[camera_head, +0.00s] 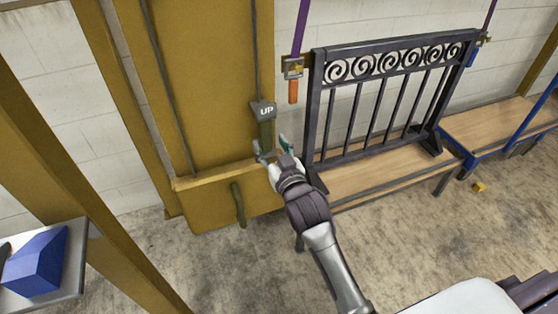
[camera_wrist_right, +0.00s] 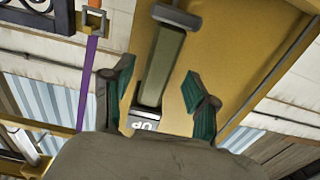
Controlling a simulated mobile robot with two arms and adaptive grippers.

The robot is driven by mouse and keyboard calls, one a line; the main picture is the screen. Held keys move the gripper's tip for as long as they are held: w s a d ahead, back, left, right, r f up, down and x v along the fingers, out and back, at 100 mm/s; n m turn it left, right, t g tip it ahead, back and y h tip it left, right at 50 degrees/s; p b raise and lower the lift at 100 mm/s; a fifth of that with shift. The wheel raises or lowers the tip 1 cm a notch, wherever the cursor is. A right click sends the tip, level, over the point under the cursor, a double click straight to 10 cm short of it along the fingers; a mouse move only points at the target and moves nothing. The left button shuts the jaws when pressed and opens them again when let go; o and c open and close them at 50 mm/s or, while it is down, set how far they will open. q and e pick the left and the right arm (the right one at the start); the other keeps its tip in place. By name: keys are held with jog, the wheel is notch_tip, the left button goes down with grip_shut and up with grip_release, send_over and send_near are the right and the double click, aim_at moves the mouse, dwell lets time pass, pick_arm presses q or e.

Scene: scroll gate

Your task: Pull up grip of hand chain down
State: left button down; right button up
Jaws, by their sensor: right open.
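The up grip (camera_head: 266,133) is an olive-green bar under a dark block marked "UP", hanging on a thin dark chain (camera_head: 254,50) in front of a yellow panel. My right gripper (camera_head: 273,148) is open at the grip's lower end. In the right wrist view the grip (camera_wrist_right: 163,68) stands between the two green-padded fingers of my right gripper (camera_wrist_right: 158,88), with visible gaps on both sides. The "UP" label (camera_wrist_right: 146,125) shows there, partly hidden by the gripper body. My left gripper is not in view.
A second olive-green grip (camera_head: 238,205) hangs lower on the yellow panel (camera_head: 205,90). To the right, a dark metal railing (camera_head: 385,100) stands on a wooden bench (camera_head: 365,176), beside a purple strap (camera_head: 302,28) with an orange end. A blue block (camera_head: 35,265) sits at lower left.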

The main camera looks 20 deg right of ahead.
jog(key=s, duration=0.7)
jog(key=shift+s, duration=0.3)
jog(key=shift+d+f, duration=0.1)
jog(key=s+f+n+g+p, duration=0.1)
jog(key=s+f+g, duration=0.2)
jog(key=f, duration=0.8)
jog(key=s+a+f+g+p, duration=0.1)
jog(key=s+f+g, duration=0.15)
jog(key=f, duration=0.85)
jog(key=s+f+n+g+p, duration=0.1)
jog(key=s+f+g, duration=0.25)
jog(key=f, duration=0.75)
jog(key=s+d+f+g, duration=0.2)
jog(key=s+f+g, duration=0.1)
jog(key=s+f, duration=1.05)
jog(key=s+d+f+g+p, duration=0.1)
jog(key=s+d+f+g, duration=0.1)
jog(key=s, duration=0.8)
jog(key=s+d+f+g, duration=0.3)
jog(key=s+f, duration=0.1)
jog(key=s, duration=0.7)
jog(key=shift+s+f+h+p, duration=0.3)
jog(key=shift+p, duration=0.1)
